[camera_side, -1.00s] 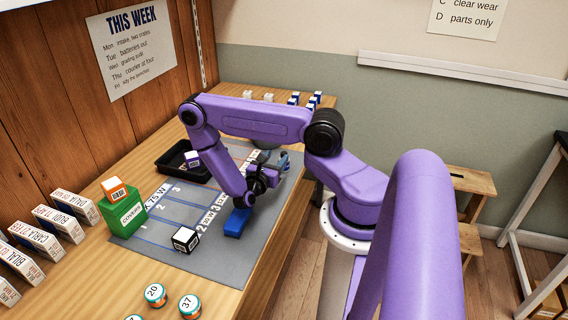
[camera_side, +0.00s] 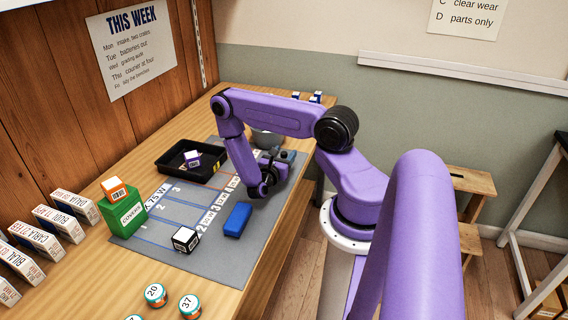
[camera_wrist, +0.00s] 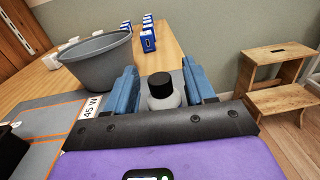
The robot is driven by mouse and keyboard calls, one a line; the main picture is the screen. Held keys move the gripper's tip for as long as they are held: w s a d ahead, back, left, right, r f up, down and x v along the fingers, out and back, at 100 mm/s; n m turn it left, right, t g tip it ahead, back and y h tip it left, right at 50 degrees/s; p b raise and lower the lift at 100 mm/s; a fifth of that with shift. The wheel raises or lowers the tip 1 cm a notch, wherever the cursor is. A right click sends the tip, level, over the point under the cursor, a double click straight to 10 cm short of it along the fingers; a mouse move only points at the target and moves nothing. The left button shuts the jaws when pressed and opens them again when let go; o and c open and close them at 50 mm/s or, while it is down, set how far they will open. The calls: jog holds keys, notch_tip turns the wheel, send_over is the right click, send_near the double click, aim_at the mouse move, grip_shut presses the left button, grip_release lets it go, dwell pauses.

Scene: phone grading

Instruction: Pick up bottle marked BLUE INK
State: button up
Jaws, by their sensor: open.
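A bottle with a black cap and a pale grey body (camera_wrist: 162,93) stands upright between my gripper's two blue fingers in the wrist view. No label shows on its visible side, so I cannot read a marking. My gripper (camera_wrist: 161,78) is open, with one finger on each side of the bottle and no clear grip on it. In the side view my gripper (camera_side: 277,161) is low over the far right part of the grey mat (camera_side: 205,262), and its wrist hides part of the bottle there.
A grey bowl (camera_wrist: 97,62) stands close left of the gripper. Blue-and-white boxes (camera_wrist: 147,40) stand behind.

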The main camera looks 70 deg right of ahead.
grip_shut()
dwell(0.4)
